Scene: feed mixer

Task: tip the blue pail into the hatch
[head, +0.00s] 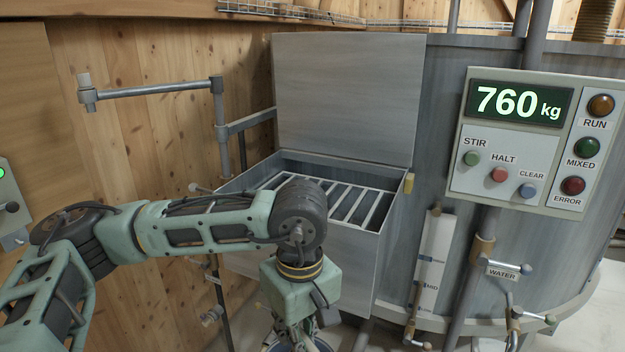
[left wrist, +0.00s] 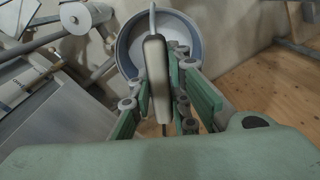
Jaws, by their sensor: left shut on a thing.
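The blue pail (left wrist: 126,55) hangs below my left gripper (left wrist: 157,95), which is shut on the pail's pale handle grip (left wrist: 154,65). The pail looks roughly upright; its inside is pale, and I cannot tell how full it is. In the head view only a bit of the gripper (head: 297,338) and the blue pail rim (head: 272,346) show at the bottom edge, in front of the hatch box. The hatch (head: 378,228) is a grey metal box with its lid (head: 345,100) raised and a bar grate (head: 350,203) across its opening. My left arm hides part of it. My right gripper is out of view.
A control panel (head: 535,140) reading 760 kg stands right of the hatch on the grey mixer tank (head: 438,130). A jointed pipe arm (head: 155,89) stands left of the hatch. A level gauge (head: 433,262) and water valves (head: 503,270) are at the lower right.

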